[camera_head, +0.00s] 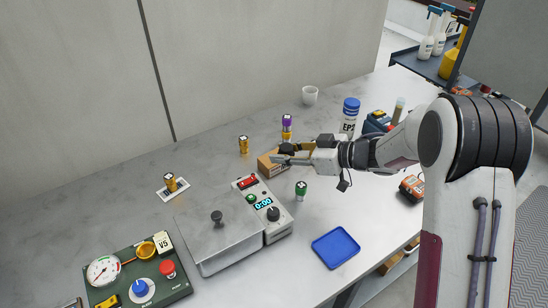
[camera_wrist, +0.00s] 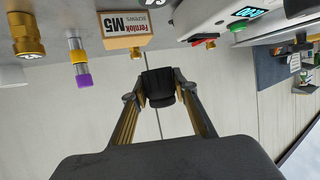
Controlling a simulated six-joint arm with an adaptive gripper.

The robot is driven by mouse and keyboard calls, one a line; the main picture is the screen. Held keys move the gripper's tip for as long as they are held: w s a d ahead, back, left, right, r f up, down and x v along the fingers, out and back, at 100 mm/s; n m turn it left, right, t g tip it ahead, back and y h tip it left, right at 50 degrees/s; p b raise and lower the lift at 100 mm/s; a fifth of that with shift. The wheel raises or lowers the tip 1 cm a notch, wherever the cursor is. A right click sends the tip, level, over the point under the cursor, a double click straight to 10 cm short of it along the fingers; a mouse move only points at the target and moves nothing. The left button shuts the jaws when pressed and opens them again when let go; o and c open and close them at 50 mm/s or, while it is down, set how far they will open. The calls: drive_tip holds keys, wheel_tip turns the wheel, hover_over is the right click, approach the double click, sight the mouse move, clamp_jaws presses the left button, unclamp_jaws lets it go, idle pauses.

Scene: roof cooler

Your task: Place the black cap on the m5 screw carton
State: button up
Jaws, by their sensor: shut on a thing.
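My gripper (camera_head: 285,155) reaches in from the right, close above the M5 screw carton (camera_head: 267,166). In the wrist view, my gripper (camera_wrist: 160,92) is shut on the black cap (camera_wrist: 158,82), which sits between both fingertips. The carton (camera_wrist: 125,28) also shows in the wrist view, tan with a white "Fernlok M5 screws" label. The cap appears apart from the carton there. In the head view, my gripper partly hides the carton, and the cap is too small to make out surely.
A purple-topped fitting (camera_head: 287,122) stands just behind the carton, and a brass fitting (camera_head: 243,145) to its left. A green-topped fitting (camera_head: 301,190) and a device with a display (camera_head: 263,205) are in front. A blue tray (camera_head: 336,247) lies front right.

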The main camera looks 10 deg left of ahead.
drive_tip(key=w+a+r+m+t, duration=0.1)
drive_tip(key=w+a+r, duration=0.3)
drive_tip(key=w, duration=0.2)
drive_tip(key=shift+w+a, duration=0.25)
drive_tip(key=shift+a, duration=0.15)
drive_tip(key=shift+r, duration=0.1)
drive_tip(key=shift+f, duration=3.15)
drive_tip(key=shift+f, duration=0.1)
drive_tip(key=shift+f, duration=1.75)
drive_tip(key=shift+f, duration=0.1)
